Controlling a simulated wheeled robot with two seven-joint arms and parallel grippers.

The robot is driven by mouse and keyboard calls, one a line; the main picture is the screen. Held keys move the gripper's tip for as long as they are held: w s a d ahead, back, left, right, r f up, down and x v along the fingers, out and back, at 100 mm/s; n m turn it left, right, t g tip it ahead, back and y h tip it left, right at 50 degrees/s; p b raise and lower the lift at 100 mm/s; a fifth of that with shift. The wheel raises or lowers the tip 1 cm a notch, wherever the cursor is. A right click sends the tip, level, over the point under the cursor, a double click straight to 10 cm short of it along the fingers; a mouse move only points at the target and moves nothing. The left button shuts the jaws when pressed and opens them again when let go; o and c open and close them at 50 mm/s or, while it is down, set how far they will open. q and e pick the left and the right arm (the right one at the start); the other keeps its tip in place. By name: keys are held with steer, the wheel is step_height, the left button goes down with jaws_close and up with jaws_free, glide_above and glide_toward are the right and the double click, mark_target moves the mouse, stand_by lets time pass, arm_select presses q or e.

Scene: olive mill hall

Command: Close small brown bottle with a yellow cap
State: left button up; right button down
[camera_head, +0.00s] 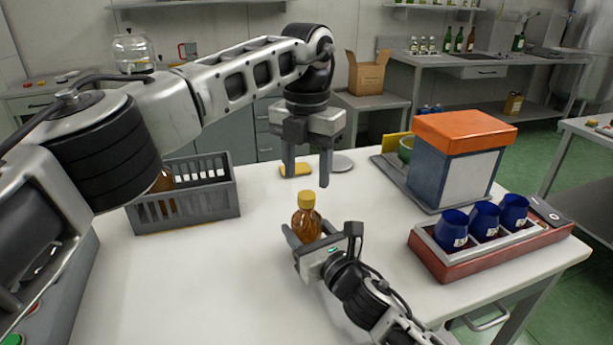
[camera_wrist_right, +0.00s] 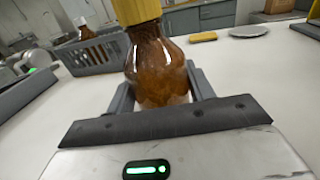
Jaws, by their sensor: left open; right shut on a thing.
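The small brown bottle (camera_head: 307,226) stands upright near the middle of the white table, with its yellow cap (camera_head: 307,199) sitting on its neck. The right wrist view shows the bottle (camera_wrist_right: 158,68) close up and the lower part of the cap (camera_wrist_right: 137,11); the cap's top is cut off there. I cannot tell how tightly the cap sits. My right gripper (camera_head: 308,237) is shut on the bottle's body, one finger on each side. My left gripper (camera_head: 307,176) is open and empty, pointing down above and just behind the cap, apart from it.
A grey crate (camera_head: 205,205) holding another brown bottle (camera_head: 162,184) stands left. A yellow pad (camera_wrist_right: 203,37) and a grey disc (camera_head: 342,163) lie behind. An orange-topped box (camera_head: 450,170) and a red tray (camera_head: 470,268) with blue cups (camera_head: 483,221) stand right. The front left table is clear.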

mark_target(307, 194)
arm_select(q)
steer(key=shift+c, duration=0.4)
arm_select(e)
steer(key=shift+f, duration=0.1)
arm_select(q)
step_height(307, 194, up, 4)
steer(key=shift+f+n, duration=0.25)
steer(key=shift+n, duration=0.05)
steer(key=shift+f, duration=0.15)
steer(key=shift+f, duration=3.9)
steer(key=c, duration=1)
